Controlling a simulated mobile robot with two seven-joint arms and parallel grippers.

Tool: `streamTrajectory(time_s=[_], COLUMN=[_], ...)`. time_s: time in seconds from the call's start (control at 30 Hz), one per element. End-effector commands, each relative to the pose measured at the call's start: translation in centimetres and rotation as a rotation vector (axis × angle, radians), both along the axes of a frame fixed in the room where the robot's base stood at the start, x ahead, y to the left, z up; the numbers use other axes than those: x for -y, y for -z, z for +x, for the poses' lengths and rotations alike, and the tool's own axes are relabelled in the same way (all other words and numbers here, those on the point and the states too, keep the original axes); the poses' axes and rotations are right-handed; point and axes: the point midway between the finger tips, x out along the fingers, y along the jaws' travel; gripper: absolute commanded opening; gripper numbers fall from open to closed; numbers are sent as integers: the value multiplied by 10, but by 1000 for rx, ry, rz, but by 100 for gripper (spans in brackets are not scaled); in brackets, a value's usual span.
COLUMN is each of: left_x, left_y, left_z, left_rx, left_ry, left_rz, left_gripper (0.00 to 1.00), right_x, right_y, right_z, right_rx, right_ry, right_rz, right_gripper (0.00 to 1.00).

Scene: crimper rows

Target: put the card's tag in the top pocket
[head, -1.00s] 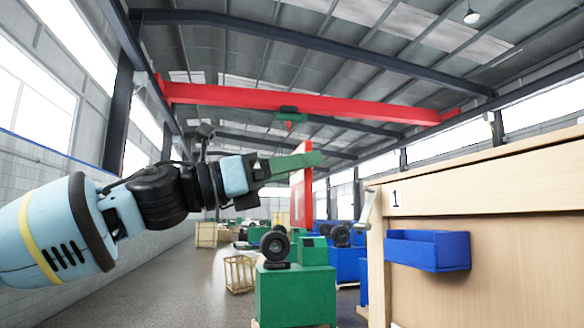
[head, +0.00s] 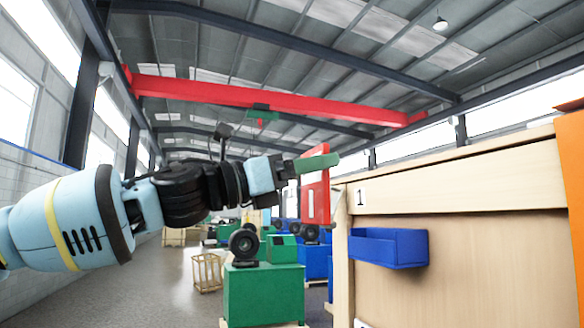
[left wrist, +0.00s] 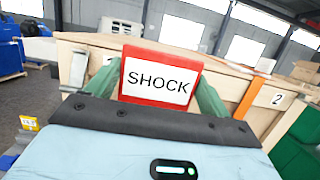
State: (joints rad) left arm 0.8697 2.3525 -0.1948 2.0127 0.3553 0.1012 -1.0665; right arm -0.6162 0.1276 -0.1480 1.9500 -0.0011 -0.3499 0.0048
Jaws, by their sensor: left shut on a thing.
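My left gripper (head: 318,164) is shut on a flat red tag (head: 316,200), held upright just left of the wooden panel's near edge. In the left wrist view the tag (left wrist: 160,78) shows a white face reading "SHOCK", between the green fingers. A blue open-topped pocket (head: 388,248) is fixed to the wooden panel (head: 480,260), below the number 1. The tag is up and to the left of this pocket, apart from it in the picture. I cannot tell whether it is the top pocket. No card is clearly identifiable. My right gripper is not in view.
An orange strip (head: 574,190) stands at the right edge; the left wrist view shows an orange strip (left wrist: 250,98) beside a number 2. Green boxes (head: 262,292) with black wheels stand behind on the floor. The floor (head: 165,290) at left is open.

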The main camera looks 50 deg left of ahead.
Motion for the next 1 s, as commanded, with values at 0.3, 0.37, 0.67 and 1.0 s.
streamTrajectory(time_s=[0.3, 0.37, 0.67, 1.0], left_x=[7, 9, 16, 24], left_y=[1, 1, 1, 1], left_z=[27, 32, 56, 84], left_rx=[-1, -1, -2, -1], left_ry=[0, 1, 1, 1], left_rz=[-1, -1, -3, 0], left_gripper=[49, 49, 49, 49], right_x=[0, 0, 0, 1], right_y=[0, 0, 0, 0], right_z=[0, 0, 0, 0], right_rx=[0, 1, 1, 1], right_ry=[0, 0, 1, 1], right_rz=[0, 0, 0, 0], right_gripper=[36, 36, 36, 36])
